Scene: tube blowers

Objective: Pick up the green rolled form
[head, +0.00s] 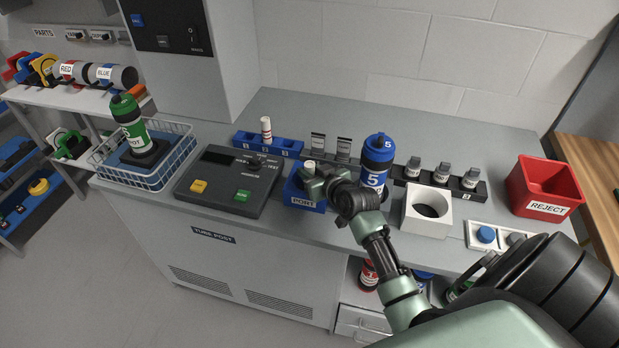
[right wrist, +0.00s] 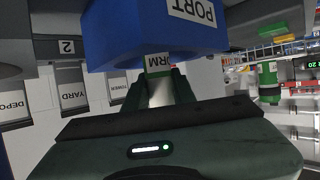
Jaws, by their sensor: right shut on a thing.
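My right gripper (head: 318,180) is at the blue PORT block (head: 305,204) on the bench, shut on a small pale rolled form (head: 310,166). In the right wrist view, the form (right wrist: 158,62) shows between the fingers (right wrist: 160,88), with part of a label ending in "RM" and a greenish tint. It is right against the PORT block (right wrist: 150,35); I cannot tell whether it still sits in the block. The gripper hides much of it in the head view. My left gripper is not in view.
A red-striped white roll (head: 266,128) stands in a blue rack (head: 245,142). A blue carrier (head: 377,160) stands close right of my gripper, beside a white holder (head: 427,210). A control panel (head: 230,180), a wire basket with a green carrier (head: 131,122) and a red REJECT bin (head: 546,187) flank the bench.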

